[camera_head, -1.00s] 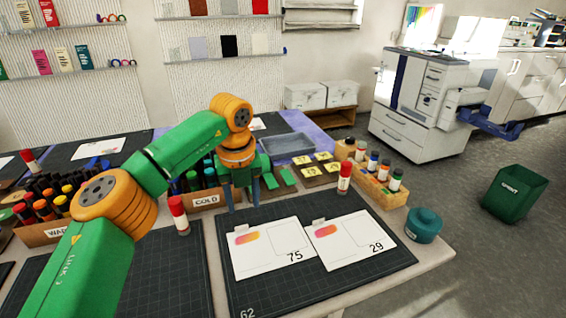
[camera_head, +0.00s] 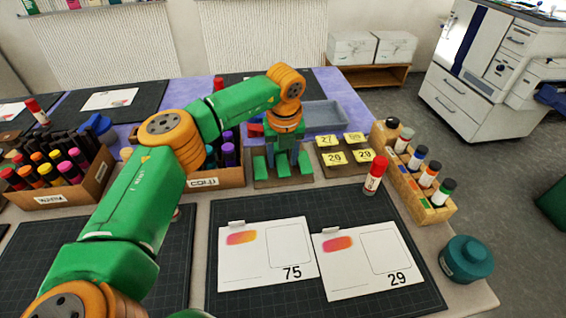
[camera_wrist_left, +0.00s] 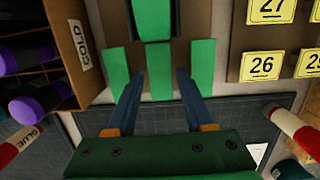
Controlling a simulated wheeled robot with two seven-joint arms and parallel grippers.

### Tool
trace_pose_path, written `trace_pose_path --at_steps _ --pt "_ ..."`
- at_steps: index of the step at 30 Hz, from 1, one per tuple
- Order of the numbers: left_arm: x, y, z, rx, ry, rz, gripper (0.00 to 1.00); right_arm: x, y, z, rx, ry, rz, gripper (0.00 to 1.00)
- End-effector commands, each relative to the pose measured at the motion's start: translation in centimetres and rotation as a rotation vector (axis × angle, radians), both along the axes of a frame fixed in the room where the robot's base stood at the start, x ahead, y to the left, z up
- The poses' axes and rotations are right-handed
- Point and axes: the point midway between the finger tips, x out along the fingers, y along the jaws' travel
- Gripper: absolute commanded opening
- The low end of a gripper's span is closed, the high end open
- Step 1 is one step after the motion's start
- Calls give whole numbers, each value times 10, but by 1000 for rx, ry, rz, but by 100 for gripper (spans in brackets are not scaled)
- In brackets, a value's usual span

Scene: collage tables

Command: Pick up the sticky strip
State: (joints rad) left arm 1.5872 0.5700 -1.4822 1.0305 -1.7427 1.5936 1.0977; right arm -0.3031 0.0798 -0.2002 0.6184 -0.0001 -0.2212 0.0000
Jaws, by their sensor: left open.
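Green sticky strips lie side by side on a brown board (camera_head: 262,184) behind the right cutting mat. A left strip (camera_head: 260,166), a middle strip (camera_head: 282,169) and a right strip (camera_head: 304,162) show in the head view. My left gripper (camera_head: 283,164) points down over the board, open and empty. In the left wrist view its blue fingers (camera_wrist_left: 158,78) stand on either side of the middle strip (camera_wrist_left: 159,84). The left strip (camera_wrist_left: 117,70) and right strip (camera_wrist_left: 203,66) lie outside them. I cannot tell the fingertips' height above the board. My right gripper is not in view.
The "COLD" marker box (camera_head: 203,181) stands close left of the board. Yellow number notes (camera_head: 335,158) lie to its right. A red glue stick (camera_head: 374,175) stands right of the gripper. Cards 75 (camera_head: 262,262) and 29 (camera_head: 350,275) lie on the mat (camera_head: 225,298) in front.

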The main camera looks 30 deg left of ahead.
Motion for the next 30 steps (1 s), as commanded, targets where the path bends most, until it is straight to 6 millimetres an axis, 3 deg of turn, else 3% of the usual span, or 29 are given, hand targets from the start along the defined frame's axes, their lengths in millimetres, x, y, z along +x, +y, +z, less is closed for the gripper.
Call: trace_pose_path --at_steps 25,29,30 --pt "0 0 -4 0 0 0 52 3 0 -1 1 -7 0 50" --pt "0 0 -4 0 0 0 20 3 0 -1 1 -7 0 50" --pt "0 0 -4 0 0 0 16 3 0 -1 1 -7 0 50"
